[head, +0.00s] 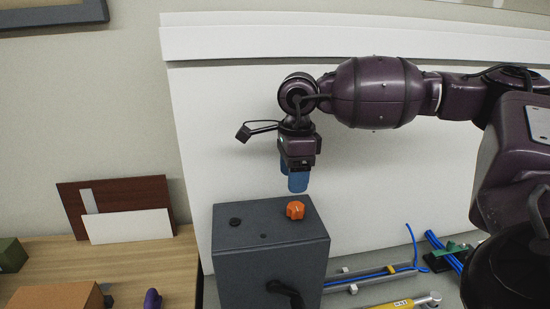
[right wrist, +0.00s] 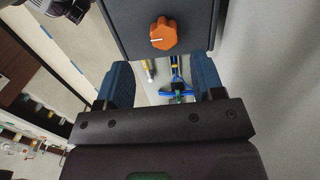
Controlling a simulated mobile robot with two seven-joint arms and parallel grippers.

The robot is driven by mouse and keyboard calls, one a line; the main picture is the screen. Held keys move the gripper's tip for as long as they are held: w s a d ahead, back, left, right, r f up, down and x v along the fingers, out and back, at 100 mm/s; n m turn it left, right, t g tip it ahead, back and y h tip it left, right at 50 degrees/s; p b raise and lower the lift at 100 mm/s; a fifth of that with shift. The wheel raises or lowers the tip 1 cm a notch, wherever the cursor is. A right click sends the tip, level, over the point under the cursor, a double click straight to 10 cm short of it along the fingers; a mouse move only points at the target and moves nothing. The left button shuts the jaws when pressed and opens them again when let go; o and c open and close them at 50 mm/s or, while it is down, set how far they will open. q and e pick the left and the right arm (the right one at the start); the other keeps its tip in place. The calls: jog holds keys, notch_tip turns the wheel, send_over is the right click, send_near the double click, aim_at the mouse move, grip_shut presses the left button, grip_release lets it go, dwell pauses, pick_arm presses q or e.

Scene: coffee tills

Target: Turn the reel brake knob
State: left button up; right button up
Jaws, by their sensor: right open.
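The orange lobed knob (head: 295,210) sits on the top face of a dark grey box (head: 270,265), near its back right corner. A pale pointer line shows on the knob in the right wrist view (right wrist: 163,34). My right gripper (head: 297,183) points down just above the knob, its blue fingers apart from it. In the right wrist view the right gripper (right wrist: 165,85) is open and empty, and the knob lies beyond the fingertips, not between them. My left gripper is not in the head view.
A black lever (head: 285,290) is on the box's front. Grey rails and blue tubing (head: 370,275) lie to the right, with a yellow-ended cylinder (head: 415,302). Dark red and white boards (head: 125,215) lean at the left, near a brown box (head: 58,296) and a purple object (head: 153,299).

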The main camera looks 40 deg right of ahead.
aim_at(296, 206)
jog(key=shift+w+d+r, duration=0.1)
jog(key=shift+d+r, duration=0.2)
jog(key=shift+d, duration=0.2)
jog(key=shift+s+f+b, duration=0.2)
jog(key=shift+f+b, duration=0.2)
jog(key=shift+f, duration=0.2)
jog(key=shift+s+f+b, duration=0.15)
jog(key=shift+f+b, duration=0.2)
jog(key=shift+f, duration=0.2)
notch_tip(296, 206, down, 6)
jog(key=b, duration=0.3)
jog(key=shift+f, duration=0.35)
jog(key=shift+c, duration=0.3)
jog(key=shift+w+r, duration=0.1)
jog(key=shift+r, duration=0.05)
jog(key=c, duration=0.5)
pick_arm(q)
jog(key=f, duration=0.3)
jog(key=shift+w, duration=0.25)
